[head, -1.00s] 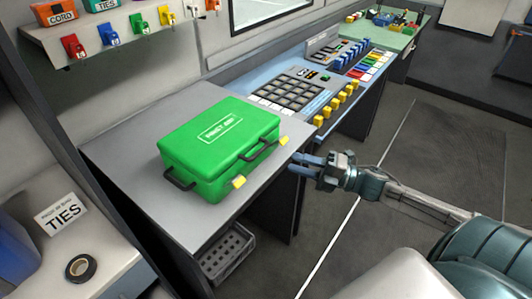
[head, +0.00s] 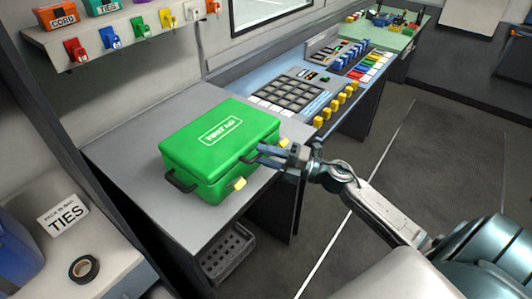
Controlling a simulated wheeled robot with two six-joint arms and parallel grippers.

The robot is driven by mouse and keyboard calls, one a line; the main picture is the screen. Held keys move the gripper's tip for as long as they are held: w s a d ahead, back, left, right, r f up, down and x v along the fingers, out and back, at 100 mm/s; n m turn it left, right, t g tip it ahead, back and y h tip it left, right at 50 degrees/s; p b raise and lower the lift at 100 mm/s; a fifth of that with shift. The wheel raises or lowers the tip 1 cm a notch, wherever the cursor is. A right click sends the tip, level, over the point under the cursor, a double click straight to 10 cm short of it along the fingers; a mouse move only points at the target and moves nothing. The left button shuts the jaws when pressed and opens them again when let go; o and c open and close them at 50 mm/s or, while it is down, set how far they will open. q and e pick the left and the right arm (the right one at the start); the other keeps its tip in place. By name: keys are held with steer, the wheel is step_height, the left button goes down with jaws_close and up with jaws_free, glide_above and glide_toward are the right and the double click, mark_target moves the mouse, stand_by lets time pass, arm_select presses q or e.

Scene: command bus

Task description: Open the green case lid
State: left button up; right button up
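The green first aid case (head: 215,160) lies on the grey counter with its lid (head: 190,143) closed. It has a dark handle on its front, partly hidden by my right gripper, and another dark handle (head: 180,183) at its left end. One yellow latch (head: 239,184) shows at the front left. My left gripper is out of view.
The grey counter (head: 120,150) is bare around the case. A console (head: 300,92) with keys and yellow switches stands beyond it. A shelf with coloured tags (head: 140,25) hangs at the back left. A grey crate (head: 228,255) sits below the counter.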

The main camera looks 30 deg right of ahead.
jaws_close()
steer(key=shift+r, duration=0.1)
